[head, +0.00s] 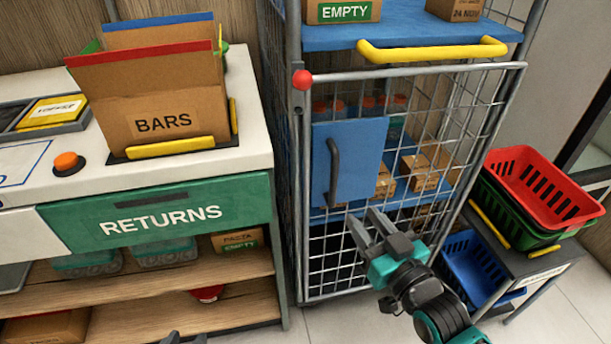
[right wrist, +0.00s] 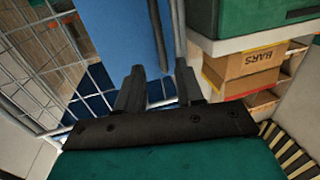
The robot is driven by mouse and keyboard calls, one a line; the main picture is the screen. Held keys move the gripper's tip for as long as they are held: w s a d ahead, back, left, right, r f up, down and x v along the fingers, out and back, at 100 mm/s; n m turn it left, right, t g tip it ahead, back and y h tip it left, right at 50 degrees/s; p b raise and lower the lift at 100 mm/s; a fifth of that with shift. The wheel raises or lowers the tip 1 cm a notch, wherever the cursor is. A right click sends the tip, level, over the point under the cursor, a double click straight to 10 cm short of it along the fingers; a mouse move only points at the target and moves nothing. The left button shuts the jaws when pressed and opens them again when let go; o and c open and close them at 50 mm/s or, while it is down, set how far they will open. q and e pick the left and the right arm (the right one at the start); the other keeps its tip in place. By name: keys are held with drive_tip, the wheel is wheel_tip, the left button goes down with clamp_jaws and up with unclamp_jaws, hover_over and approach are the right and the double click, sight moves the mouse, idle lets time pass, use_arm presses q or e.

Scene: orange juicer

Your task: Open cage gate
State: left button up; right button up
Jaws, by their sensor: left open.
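The cage gate (head: 405,150) is a grey wire mesh front and looks shut in its frame. A blue panel (head: 348,150) with a dark upright handle (head: 334,172) is fixed at its left part. My right gripper (head: 365,216) is open and empty, low in front of the gate and just below and right of the handle. In the right wrist view, the dark handle (right wrist: 158,35) shows beyond the gap between the fingers (right wrist: 160,78), beside the blue panel (right wrist: 113,40). My left gripper (head: 184,338) only shows its fingertips at the bottom edge, apart and empty.
A counter with a green RETURNS front (head: 160,212) stands left of the cage. A side table with red (head: 545,188) and blue baskets (head: 470,268) stands right. Floor (head: 340,320) is clear in front.

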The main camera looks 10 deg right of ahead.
sight(335, 182)
drive_tip(key=b+x, duration=0.1)
drive_tip(key=x, duration=1.1)
drive_tip(key=shift+w+a+b, duration=0.1)
drive_tip(key=shift+w+b, duration=0.25)
clamp_jaws()
